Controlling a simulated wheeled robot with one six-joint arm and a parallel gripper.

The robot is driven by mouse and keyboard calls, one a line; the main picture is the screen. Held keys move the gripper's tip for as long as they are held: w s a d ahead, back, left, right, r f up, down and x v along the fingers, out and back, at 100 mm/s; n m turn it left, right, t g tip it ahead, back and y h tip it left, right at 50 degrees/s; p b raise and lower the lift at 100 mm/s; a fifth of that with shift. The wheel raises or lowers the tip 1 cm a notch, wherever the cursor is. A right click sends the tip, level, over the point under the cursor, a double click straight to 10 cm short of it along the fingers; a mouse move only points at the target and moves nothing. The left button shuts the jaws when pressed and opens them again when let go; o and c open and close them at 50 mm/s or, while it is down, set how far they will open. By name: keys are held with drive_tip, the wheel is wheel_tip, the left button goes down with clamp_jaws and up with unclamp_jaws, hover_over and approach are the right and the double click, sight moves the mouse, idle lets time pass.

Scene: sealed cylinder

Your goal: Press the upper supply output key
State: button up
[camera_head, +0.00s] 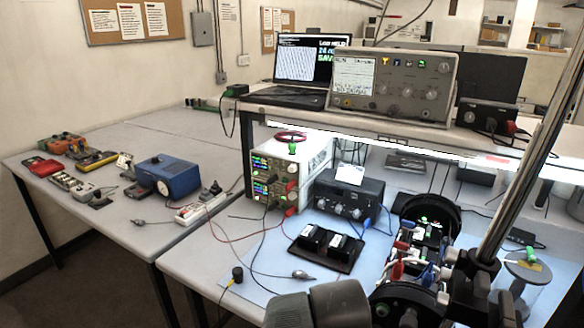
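Two white bench power supplies are stacked under the raised shelf. The upper supply (275,167) has a small lit display on the left of its front panel and coloured terminals on the right. The lower supply (272,194) has a similar display, with red and black leads running from its front. The output key of the upper supply is too small to pick out. Grey rounded parts at the bottom centre look like my arm. I cannot make out my gripper's fingers in this view, and nothing is seen touching the supplies.
A dark instrument box (347,196) stands right of the supplies, with a black tray (325,247) in front. An open electronics cylinder (425,240) and a metal pole (525,130) occupy the right. Loose leads cross the bench. An oscilloscope (392,85) sits on the shelf.

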clamp_jaws()
idle(1.3)
